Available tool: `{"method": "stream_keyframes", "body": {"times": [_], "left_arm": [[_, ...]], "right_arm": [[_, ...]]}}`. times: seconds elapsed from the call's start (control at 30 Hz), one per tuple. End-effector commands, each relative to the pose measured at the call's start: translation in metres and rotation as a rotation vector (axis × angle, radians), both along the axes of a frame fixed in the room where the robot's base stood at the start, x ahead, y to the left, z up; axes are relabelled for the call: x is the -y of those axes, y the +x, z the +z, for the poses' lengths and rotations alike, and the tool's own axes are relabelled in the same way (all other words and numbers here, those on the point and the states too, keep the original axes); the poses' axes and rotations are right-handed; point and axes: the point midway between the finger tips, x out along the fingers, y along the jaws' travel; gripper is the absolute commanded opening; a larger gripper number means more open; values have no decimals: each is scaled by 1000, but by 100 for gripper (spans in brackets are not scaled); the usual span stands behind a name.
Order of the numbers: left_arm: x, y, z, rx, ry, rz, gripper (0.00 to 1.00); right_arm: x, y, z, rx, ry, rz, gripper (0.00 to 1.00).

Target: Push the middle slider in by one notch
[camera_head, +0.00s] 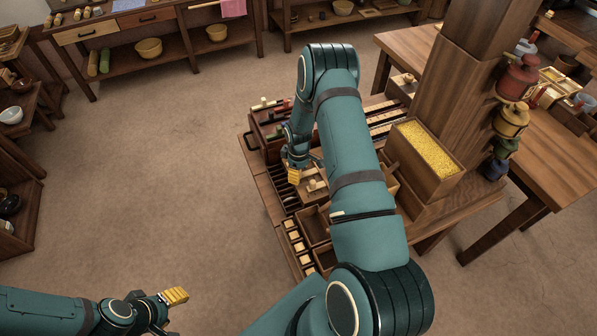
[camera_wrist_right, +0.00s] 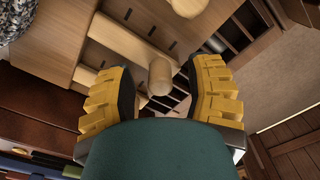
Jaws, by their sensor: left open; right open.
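In the head view my right gripper (camera_head: 294,175) points down beside a pale wooden slider block with a peg (camera_head: 316,185) on the cluttered workbench. In the right wrist view my right gripper (camera_wrist_right: 162,72) is open, its yellow pads apart. A round wooden slider knob (camera_wrist_right: 159,76) stands between the pads, with no visible grip on it. A second knob (camera_wrist_right: 188,5) shows at the top edge. Pale slider bars (camera_wrist_right: 122,40) run nearby. I cannot tell which is the middle one. My left gripper (camera_head: 173,297) is open and empty at lower left, over the floor.
A box of yellow grain (camera_head: 427,150) stands by a thick wooden post (camera_head: 455,75). A compartment tray with small pale blocks (camera_head: 297,246) lies at the bench's near left. My right arm hides much of the bench. The floor (camera_head: 170,170) to the left is clear.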

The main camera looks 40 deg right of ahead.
Motion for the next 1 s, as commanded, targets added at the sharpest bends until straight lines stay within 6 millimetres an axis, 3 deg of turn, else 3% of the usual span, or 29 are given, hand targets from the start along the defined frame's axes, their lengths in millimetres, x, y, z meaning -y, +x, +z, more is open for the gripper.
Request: {"method": "stream_keyframes", "body": {"times": [0.13, 0.17, 0.3, 0.5, 0.73, 0.97, 1.0], "left_arm": [[0, 0, 0, 0, 0, 0, 52], [0, 0, 0, 0, 0, 0, 52], [0, 0, 0, 0, 0, 0, 52], [0, 0, -1, 0, 0, 0, 52], [1, -4, -13, -8, -2, -6, 52], [1, -4, -11, -8, -2, -6, 52], [1, -4, -11, -8, -2, -6, 52]], "right_arm": [[0, 0, 0, 0, 0, 0, 52], [0, 0, 0, 0, 0, 0, 48], [0, 0, 0, 0, 0, 0, 0], [2, 0, 0, 0, 0, -1, 0], [25, -8, -1, 1, -2, -2, 0], [24, -7, 0, 0, 1, 1, 0], [24, -7, 0, 0, 1, 1, 30]]}}
